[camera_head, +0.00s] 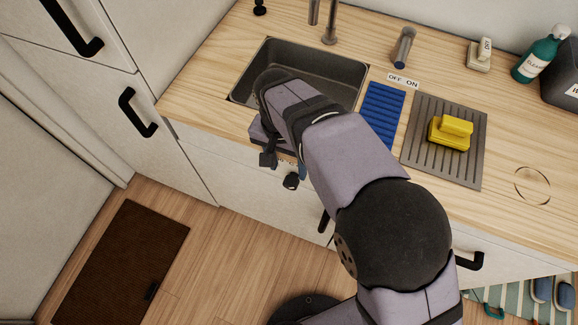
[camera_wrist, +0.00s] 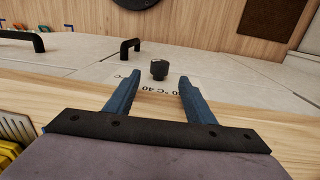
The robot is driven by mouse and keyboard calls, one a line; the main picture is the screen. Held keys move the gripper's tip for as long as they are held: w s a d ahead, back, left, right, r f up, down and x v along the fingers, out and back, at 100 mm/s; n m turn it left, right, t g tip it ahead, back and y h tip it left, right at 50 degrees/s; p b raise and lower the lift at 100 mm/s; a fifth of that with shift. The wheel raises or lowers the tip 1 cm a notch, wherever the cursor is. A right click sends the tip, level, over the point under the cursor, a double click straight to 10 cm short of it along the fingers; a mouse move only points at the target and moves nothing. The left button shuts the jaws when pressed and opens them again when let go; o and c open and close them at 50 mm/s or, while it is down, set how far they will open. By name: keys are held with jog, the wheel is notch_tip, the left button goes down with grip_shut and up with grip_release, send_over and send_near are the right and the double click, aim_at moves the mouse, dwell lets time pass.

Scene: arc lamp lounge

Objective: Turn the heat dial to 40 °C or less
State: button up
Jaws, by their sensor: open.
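The heat dial is a small dark knob on the pale cabinet front below the sink. It shows in the head view (camera_head: 291,181) and in the wrist view (camera_wrist: 158,70). A printed scale (camera_wrist: 158,90) by it partly reads "°C 40"; the rest is cut off or hidden. I cannot make out where the dial points. My gripper (camera_head: 285,167) is open and empty in front of the cabinet, close to the dial. In the wrist view its blue fingers (camera_wrist: 155,84) are spread, with the dial beyond their tips, between them and apart from both.
The sink (camera_head: 340,72) is behind my arm. Black handles (camera_wrist: 130,45) stick out from the cabinet front. A dark floor mat (camera_head: 120,262) lies at left.

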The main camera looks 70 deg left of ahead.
aim_at(290, 181)
jog(key=f+b, duration=0.1)
jog(key=b, duration=0.2)
jog(key=shift+r+b, duration=0.15)
jog(key=shift+b, duration=0.35)
jog(key=shift+d+r+b, duration=0.1)
jog(key=shift+b, duration=0.2)
jog(key=shift+s+r, duration=0.1)
jog(key=shift+r, duration=0.15)
jog(key=shift+w+d+f+p, duration=0.15)
jog(key=shift+f, duration=1.7)
jog(key=shift+w+d+f+p, duration=0.1)
jog(key=shift+d+f+p, duration=0.05)
jog(key=shift+f, duration=1.7)
jog(key=c, duration=1.1)
jog(key=shift+o, duration=0.2)
jog(key=shift+r, duration=0.1)
